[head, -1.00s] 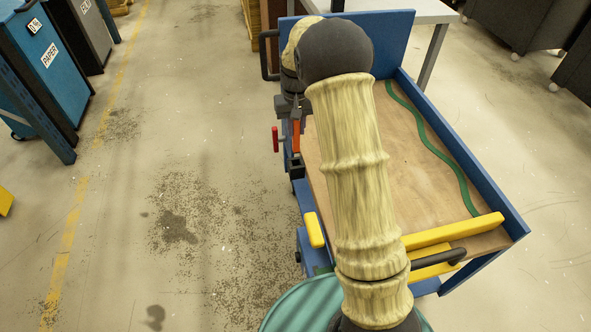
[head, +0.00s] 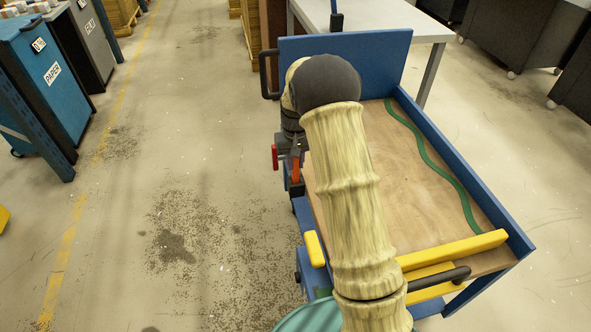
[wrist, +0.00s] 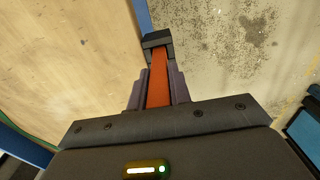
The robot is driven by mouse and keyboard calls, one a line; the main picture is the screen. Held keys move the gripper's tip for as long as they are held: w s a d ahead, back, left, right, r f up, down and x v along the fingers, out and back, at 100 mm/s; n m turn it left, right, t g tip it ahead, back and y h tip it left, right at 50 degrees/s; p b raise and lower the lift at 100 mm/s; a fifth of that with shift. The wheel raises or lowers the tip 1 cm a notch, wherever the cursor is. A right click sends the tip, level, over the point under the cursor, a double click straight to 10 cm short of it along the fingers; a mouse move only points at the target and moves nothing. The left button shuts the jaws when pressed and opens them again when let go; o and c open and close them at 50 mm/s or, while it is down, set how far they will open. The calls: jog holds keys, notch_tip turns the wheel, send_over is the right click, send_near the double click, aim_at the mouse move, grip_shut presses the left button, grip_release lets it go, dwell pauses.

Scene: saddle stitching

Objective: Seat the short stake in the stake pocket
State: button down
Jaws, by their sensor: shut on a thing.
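The short stake looks like an orange bar (wrist: 158,85), held between the two grey fingers of my gripper (wrist: 159,88). In the wrist view its far end meets a black block (wrist: 157,42) at the cart's blue edge, which looks like the stake pocket. I cannot tell whether the stake's tip is inside the block or only in front of it. In the head view a little of the orange stake (head: 295,168) shows beside the cart's left side. My arm hides much of the area around it.
The blue cart (head: 405,45) has a wooden deck (head: 420,200) with a green strap (head: 440,165). A red upright piece (head: 274,157) stands left of the stake. Yellow bars (head: 455,249) cross the near end. Open floor lies to the left, with a blue paper bin (head: 55,85).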

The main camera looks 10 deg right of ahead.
aim_at(296, 169)
jog(key=shift+f, duration=1.65)
jog(key=shift+f, duration=0.1)
jog(key=c, duration=1.3)
grip_release()
notch_tip(296, 169, up, 12)
jog(key=shift+r+p, duration=0.15)
jog(key=shift+p, duration=0.85)
